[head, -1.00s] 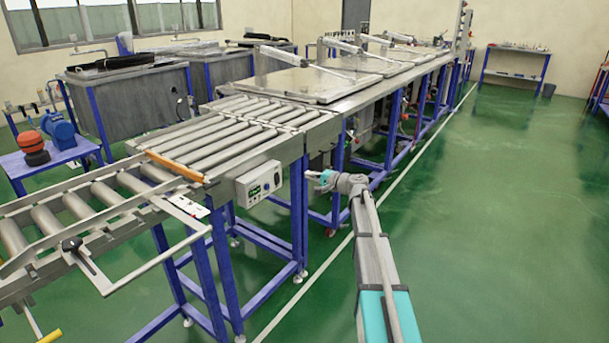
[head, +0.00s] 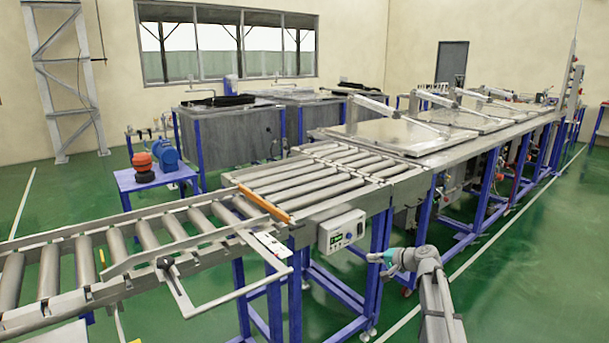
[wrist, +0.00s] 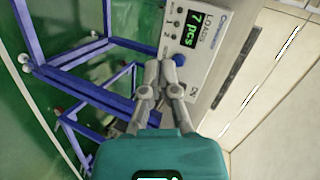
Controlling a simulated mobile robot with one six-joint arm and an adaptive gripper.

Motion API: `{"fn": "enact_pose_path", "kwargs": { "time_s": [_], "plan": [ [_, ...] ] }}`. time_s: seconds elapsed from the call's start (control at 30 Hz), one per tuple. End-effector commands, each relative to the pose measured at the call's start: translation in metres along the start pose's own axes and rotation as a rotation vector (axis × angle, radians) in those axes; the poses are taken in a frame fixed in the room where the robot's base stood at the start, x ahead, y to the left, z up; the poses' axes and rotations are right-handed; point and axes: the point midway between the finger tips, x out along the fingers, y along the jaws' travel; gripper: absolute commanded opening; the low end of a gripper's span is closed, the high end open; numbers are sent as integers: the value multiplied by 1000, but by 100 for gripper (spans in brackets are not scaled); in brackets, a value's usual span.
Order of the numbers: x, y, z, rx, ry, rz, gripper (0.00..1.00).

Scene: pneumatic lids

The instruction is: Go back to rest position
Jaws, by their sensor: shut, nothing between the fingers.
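My gripper (head: 374,257) is in the lower right of the head view, in front of the blue legs of the roller line. Its fingers are shut with nothing between them. In the wrist view the fingertips (wrist: 168,66) point at the lower edge of a control box (wrist: 207,45) with a lit green display and a blue knob. The same control box (head: 342,230) hangs on the side of the roller line in the head view, up and left of my gripper. I cannot tell the exact gap between the fingers and the box.
The roller conveyor (head: 330,178) runs from the lower left to the flat lids (head: 390,137) at the back right. A metal bar frame (head: 235,298) sticks out from its near side. A small blue table (head: 155,182) stands behind. Green floor (head: 545,270) is free at the right.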

Motion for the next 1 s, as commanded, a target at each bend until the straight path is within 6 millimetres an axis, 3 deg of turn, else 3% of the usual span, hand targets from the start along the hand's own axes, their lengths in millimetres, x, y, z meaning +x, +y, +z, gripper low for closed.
{"fn": "enact_pose_path", "kwargs": {
  "time_s": [0.03,0.1,0.3,0.5,0.7,1.0],
  "plan": [
    [1,6,28,-33,-35,52,0],
    [3,16,58,-81,-84,131,0],
    [-4,48,135,-210,-217,359,0],
    [-28,79,201,-328,-338,594,0],
    [-58,104,245,-417,-426,800,0],
    [-93,121,278,-492,-493,990,0]
  ]
}}
